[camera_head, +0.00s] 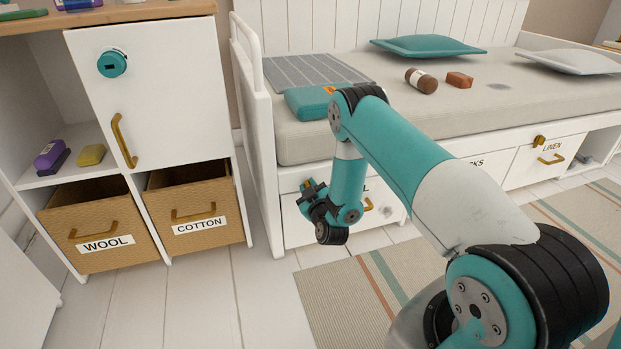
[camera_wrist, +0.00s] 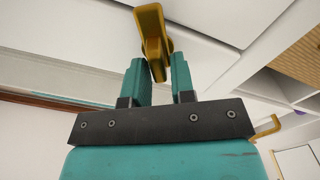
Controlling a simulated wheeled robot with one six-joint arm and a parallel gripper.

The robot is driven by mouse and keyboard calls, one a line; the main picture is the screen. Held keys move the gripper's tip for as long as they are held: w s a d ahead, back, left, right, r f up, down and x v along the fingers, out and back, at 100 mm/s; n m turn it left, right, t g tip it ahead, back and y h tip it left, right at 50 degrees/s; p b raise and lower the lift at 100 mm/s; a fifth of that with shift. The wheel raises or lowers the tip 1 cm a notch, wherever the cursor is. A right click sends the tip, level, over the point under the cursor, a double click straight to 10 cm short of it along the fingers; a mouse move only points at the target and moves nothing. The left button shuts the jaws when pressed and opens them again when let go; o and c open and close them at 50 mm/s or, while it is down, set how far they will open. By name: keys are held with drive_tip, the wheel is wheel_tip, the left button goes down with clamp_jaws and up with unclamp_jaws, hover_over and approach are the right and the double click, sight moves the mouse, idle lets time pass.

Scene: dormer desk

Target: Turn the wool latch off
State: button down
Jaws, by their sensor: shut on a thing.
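A brass latch (camera_wrist: 151,22) shows at the top middle of the wrist view, on a white front. My gripper (camera_wrist: 158,76) has its two teal fingers on either side of the latch's narrow end and is shut on it. In the head view my gripper (camera_head: 311,190) is at the left part of a white drawer front (camera_head: 292,227) under the daybed. My arm hides the latch there and most of that drawer's label, so I cannot read its name. A brass pull (camera_head: 368,204) shows just right of my wrist.
A basket labelled WOOL (camera_head: 93,262) and one labelled COTTON (camera_head: 169,237) sit in the cabinet at left. The LINEN drawer's brass latch (camera_head: 540,141) shows at right. A striped rug (camera_head: 340,305) lies on the floor. The daybed's white end post (camera_head: 262,170) stands left of my gripper.

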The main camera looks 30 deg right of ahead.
drive_tip(key=n+p, duration=0.1)
drive_tip(key=n, duration=0.2)
drive_tip(key=n+p, duration=0.1)
drive_tip(key=n, duration=0.1)
drive_tip(key=shift+a+f+n+p, duration=0.2)
drive_tip(key=shift+a+n+p, duration=0.05)
drive_tip(key=shift+n+p, duration=0.1)
drive_tip(key=n, duration=0.6)
drive_tip(key=shift+f+p, duration=0.35)
drive_tip(key=shift+f, duration=0.05)
drive_tip(key=c, duration=1.2)
unclamp_jaws()
drive_tip(key=shift+o, duration=0.2)
drive_tip(key=p+v, duration=1.7)
drive_tip(key=shift+s, duration=0.2)
